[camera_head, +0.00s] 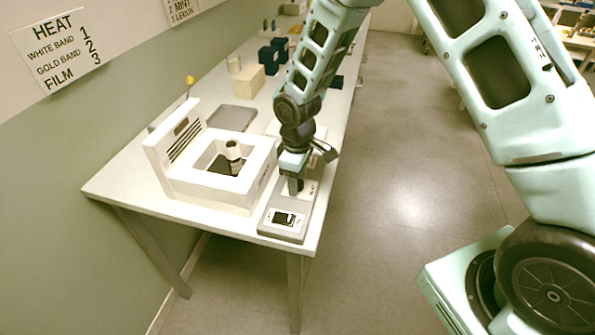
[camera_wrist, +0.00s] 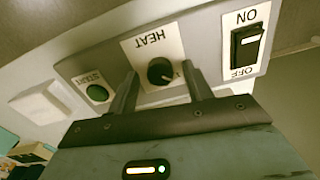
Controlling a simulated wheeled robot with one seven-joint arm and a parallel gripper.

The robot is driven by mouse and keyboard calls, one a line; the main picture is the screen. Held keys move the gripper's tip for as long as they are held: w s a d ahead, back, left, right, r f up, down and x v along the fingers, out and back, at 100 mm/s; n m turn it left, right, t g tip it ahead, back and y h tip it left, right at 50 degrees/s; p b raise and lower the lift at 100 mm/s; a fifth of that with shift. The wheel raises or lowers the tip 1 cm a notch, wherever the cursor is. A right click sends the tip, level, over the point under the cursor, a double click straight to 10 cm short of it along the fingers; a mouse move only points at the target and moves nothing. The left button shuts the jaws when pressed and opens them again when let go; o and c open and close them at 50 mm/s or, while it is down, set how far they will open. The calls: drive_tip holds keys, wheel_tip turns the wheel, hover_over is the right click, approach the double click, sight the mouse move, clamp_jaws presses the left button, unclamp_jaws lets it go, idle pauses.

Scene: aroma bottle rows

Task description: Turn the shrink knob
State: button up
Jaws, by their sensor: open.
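The round black knob (camera_wrist: 160,71) sits on a white label marked HEAT on the grey control box (camera_head: 270,232). Its pointer setting is too small to read surely. My gripper (camera_wrist: 158,88) is open, with one finger on each side of the knob in the wrist view. Contact with the knob cannot be told. In the head view my gripper (camera_head: 294,186) is over the control box and hides the knob. Left of the box stands the white shrink machine (camera_head: 205,187), with a small dark and white bottle (camera_head: 233,151) in its square opening.
A green START button (camera_wrist: 97,93) and a black ON/OFF rocker switch (camera_wrist: 245,47) flank the knob. A wall sign (camera_head: 62,48) lists HEAT: white band 1, gold band 2, film 3. A grey tray (camera_head: 232,118) and several boxes lie farther back. The floor at right is clear.

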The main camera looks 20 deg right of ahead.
wheel_tip(320, 180, up, 17)
drive_tip(key=b, duration=0.2)
drive_tip(key=shift+r, duration=0.2)
idle(0.4)
drive_tip(key=s+a+m, duration=0.1)
drive_tip(key=s+a, duration=0.2)
drive_tip(key=s, duration=1)
drive_tip(key=s+a+m, duration=0.1)
drive_tip(key=s+a, duration=0.1)
drive_tip(key=s, duration=1.2)
drive_tip(key=shift+s+a+r+y, duration=0.15)
drive_tip(key=shift+a+r+y, duration=0.15)
drive_tip(key=shift+a, duration=0.1)
